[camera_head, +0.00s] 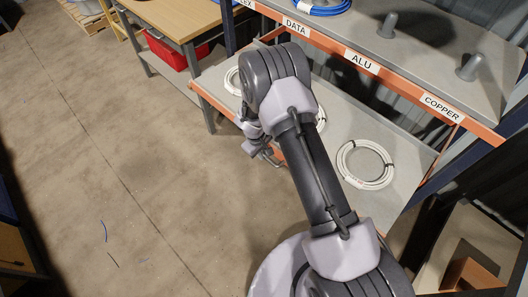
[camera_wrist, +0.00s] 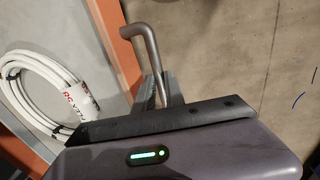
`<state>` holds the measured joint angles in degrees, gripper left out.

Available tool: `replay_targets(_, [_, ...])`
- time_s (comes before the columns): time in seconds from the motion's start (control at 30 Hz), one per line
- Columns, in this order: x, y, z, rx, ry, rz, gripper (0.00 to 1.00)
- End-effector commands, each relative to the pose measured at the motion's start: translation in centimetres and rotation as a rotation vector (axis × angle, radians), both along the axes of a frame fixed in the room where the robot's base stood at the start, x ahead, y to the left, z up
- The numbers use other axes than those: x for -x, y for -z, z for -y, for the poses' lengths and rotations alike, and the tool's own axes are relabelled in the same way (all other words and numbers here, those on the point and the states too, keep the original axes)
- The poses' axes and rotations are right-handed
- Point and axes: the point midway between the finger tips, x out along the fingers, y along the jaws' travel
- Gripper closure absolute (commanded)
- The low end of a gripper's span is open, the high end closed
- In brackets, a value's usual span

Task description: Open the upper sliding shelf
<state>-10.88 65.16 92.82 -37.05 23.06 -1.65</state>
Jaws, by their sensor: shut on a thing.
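A grey sliding shelf (camera_head: 408,165) with an orange front edge juts out below the labelled orange beam in the head view. Its orange edge also shows in the wrist view (camera_wrist: 112,45). A bent grey bar handle (camera_wrist: 143,45) stands out from that edge. My gripper (camera_wrist: 156,92) is shut on the handle. In the head view my gripper (camera_head: 264,152) is at the shelf's front edge, and my arm hides part of the shelf. White cable coils lie on the shelf, one at the right (camera_head: 365,164) and one near the gripper (camera_wrist: 38,95).
The beam above carries labels such as DATA (camera_head: 296,27) and COPPER (camera_head: 442,107). The grey top (camera_head: 425,60) bears a blue coil (camera_head: 320,6) and grey posts. A wooden table (camera_head: 180,15) with a red bin (camera_head: 167,52) stands at the upper left. The floor (camera_head: 110,150) is mostly clear.

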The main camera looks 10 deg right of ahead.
Motion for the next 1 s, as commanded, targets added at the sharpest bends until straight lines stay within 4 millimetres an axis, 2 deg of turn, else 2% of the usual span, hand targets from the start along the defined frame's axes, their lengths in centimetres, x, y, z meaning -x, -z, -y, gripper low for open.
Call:
replay_targets(0.57, [0.23,-0.01,-0.39,0.000,-0.001,0.001,1.00])
replay_targets(0.6, [0.23,-0.01,-0.39,0.000,-0.001,0.001,0.82])
replay_targets(0.7, [0.23,-0.01,-0.38,0.000,-0.001,0.001,0.64])
replay_targets(1.0, [0.23,-0.11,-0.39,0.000,-0.001,0.001,0.64])
